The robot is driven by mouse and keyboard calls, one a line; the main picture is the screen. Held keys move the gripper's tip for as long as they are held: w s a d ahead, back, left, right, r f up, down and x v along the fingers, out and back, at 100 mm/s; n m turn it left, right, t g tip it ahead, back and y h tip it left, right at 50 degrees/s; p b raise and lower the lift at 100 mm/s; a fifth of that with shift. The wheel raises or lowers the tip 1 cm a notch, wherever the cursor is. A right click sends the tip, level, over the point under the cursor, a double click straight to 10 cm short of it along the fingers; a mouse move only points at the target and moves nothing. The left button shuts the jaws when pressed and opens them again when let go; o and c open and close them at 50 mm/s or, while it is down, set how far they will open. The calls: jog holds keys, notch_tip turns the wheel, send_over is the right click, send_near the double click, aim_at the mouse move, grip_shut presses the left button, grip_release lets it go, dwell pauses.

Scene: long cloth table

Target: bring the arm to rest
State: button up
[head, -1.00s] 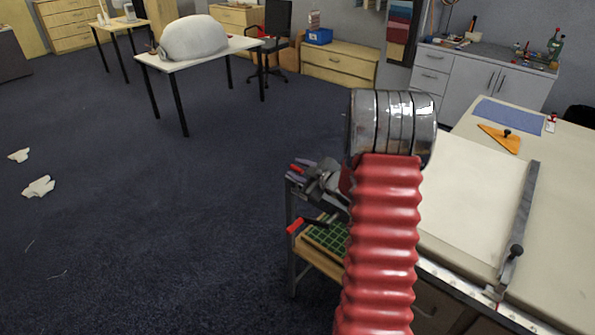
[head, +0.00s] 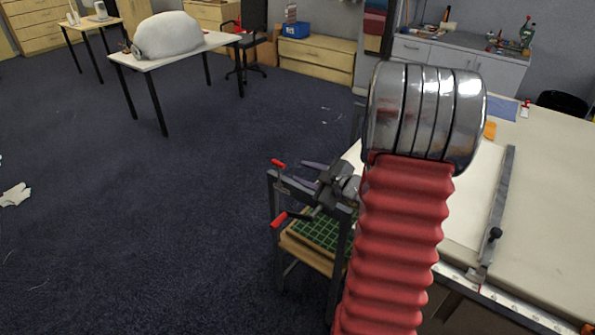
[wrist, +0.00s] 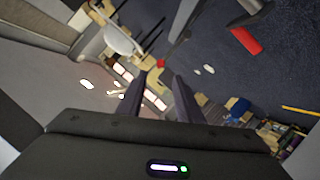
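My arm, with its red ribbed sleeve and shiny metal joint, stands up in the right half of the head view and hides part of the table behind it. My gripper (head: 308,174) shows left of the arm, partly hidden, with its dark fingers pointing left. In the wrist view my gripper (wrist: 159,77) has two dark fingers held apart, with nothing between them. A small green light and a white bar show on its body.
A long pale table (head: 555,220) with a metal bar (head: 497,210) stands at right. A small cart with a green gridded mat (head: 318,229) and red handles (head: 279,219) is below my gripper. A white table (head: 190,47) stands farther back. Dark floor at left is largely free.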

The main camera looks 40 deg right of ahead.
jog(key=shift+s, duration=0.25)
dwell(0.4)
jog(key=a+r+m+g+h, duration=0.45)
jog(key=a+r, duration=0.45)
jog(key=r, duration=0.3)
jog(key=s+a+m+g+y, duration=0.3)
jog(key=s+a+g+y, duration=0.1)
jog(key=s+a, duration=1.6)
jog(key=a, duration=0.3)
jog(key=shift+s+a, duration=0.25)
jog(key=shift+a, duration=0.15)
jog(key=shift+r, duration=0.1)
